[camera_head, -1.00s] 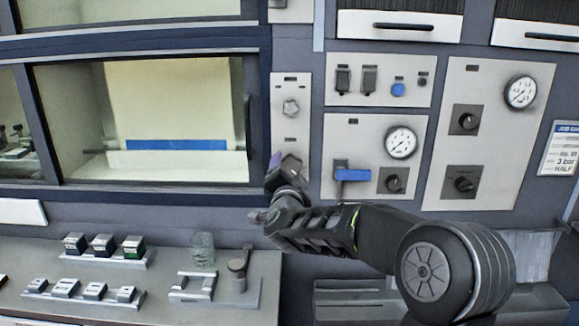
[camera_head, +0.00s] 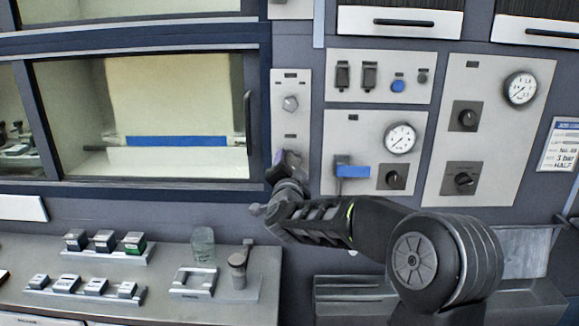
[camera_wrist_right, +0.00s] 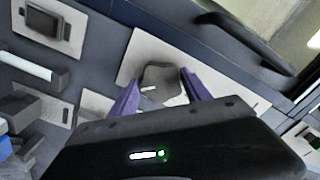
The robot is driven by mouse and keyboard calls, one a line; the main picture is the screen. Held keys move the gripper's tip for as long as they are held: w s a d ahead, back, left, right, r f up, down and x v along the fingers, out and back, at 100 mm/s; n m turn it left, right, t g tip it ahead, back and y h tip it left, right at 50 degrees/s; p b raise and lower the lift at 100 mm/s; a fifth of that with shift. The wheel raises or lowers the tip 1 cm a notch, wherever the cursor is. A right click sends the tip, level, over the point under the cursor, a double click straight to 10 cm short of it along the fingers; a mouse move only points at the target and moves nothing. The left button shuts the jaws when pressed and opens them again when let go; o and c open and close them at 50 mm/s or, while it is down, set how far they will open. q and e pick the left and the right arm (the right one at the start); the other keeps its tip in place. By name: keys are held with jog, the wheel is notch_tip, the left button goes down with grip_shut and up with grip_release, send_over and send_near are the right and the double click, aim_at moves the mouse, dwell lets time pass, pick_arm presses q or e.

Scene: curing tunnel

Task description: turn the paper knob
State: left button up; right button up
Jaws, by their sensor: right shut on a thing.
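A narrow pale panel (camera_head: 304,125) beside the oven window carries two knobs, one above the other. The upper, light grey knob (camera_head: 290,103) is free. My right gripper (camera_head: 281,158) is at the lower knob and covers it in the head view. In the right wrist view, the purple fingers of my right gripper (camera_wrist_right: 161,94) are on both sides of this grey knob (camera_wrist_right: 160,78), shut on it. A small white mark shows on the knob's face. The knob labels are too small to read. My left gripper is not in view.
Right of the narrow panel are a blue-handled lever (camera_head: 352,171), a pressure gauge (camera_head: 401,138) and several black knobs. The window's vertical handle (camera_head: 248,122) is close on the left. A glass (camera_head: 203,245) and small blocks stand on the counter (camera_head: 215,311) below.

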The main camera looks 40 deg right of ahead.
jog(key=c, duration=0.3)
jog(key=shift+c, duration=0.2)
jog(key=shift+f, duration=0.1)
jog(key=shift+f+m+b, duration=0.15)
jog(key=shift+m+b, duration=0.35)
jog(key=shift+b, duration=0.4)
jog(key=m+b, duration=1.1)
jog(key=b, duration=0.1)
jog(key=shift+r+m+b, duration=0.25)
jog(key=shift+m+b, duration=0.35)
jog(key=shift+m, duration=0.3)
